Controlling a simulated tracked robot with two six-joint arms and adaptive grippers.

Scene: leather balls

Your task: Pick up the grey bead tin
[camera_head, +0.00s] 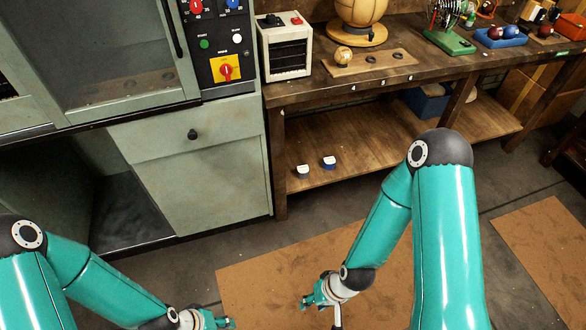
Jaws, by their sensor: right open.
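A small grey tin (303,172) with a white top stands on the lower shelf of the wooden bench, near its left front corner. A similar blue tin (328,163) with a white top stands just right of it, a little apart. My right gripper (321,312) is open at the bottom of the view, in front of and below the tins, well away from them. Nothing shows in its jaws. My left gripper (218,322) is at the bottom edge, partly cut off, and its jaws cannot be made out.
The bench's lower shelf (370,150) is mostly bare around the tins, with the benchtop above it. A bench leg (279,165) stands just left of the tins, beside a green-grey cabinet (205,175). A blue bin (428,104) sits farther back. Brown mats lie on the floor.

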